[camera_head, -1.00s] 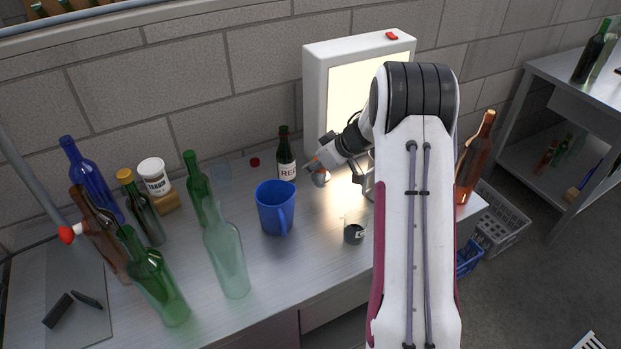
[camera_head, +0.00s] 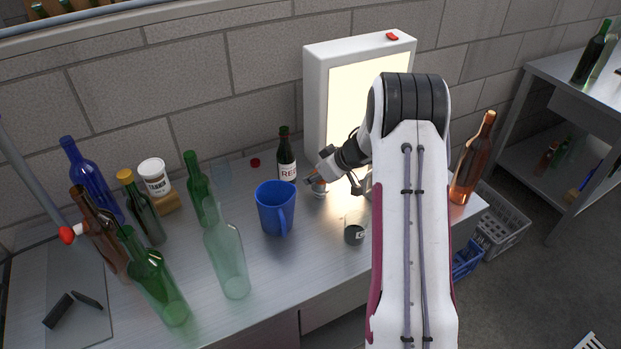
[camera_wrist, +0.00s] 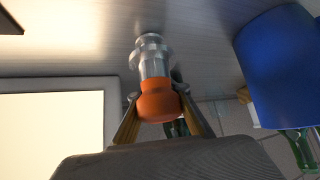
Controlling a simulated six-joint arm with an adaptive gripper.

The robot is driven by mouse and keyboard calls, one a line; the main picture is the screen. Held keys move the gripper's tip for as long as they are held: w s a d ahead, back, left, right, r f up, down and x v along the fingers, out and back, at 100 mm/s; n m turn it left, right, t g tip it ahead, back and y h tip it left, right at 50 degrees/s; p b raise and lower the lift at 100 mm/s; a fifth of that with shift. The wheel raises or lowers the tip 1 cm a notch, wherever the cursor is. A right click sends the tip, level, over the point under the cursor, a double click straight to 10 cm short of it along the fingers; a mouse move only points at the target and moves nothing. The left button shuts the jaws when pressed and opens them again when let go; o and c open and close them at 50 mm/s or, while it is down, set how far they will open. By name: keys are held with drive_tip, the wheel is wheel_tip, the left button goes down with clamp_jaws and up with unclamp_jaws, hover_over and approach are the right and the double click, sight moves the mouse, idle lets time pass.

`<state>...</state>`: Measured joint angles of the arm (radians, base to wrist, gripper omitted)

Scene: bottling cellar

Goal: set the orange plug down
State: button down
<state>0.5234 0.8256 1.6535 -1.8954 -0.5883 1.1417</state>
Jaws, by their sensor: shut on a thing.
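In the head view my gripper (camera_head: 313,179) is low over the steel bench (camera_head: 320,245), between the blue mug and the light box. The plug's glass end (camera_head: 319,190) shows just below the fingers. I cannot tell whether it touches the bench.
The blue mug (camera_head: 272,218) stands left of my gripper and a dark labelled bottle (camera_head: 286,165) just behind it. The lit white box (camera_head: 313,95) is at the back. A small dark round item (camera_head: 354,234) lies in front. Bare bench lies between it and the mug.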

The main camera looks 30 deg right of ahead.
drive_tip(key=shift+f, duration=0.15)
drive_tip(key=c, duration=1.9)
unclamp_jaws()
drive_tip(key=shift+v, duration=0.8)
drive_tip(key=v, duration=1)
drive_tip(key=shift+r, duration=0.3)
drive_tip(key=shift+s, duration=0.15)
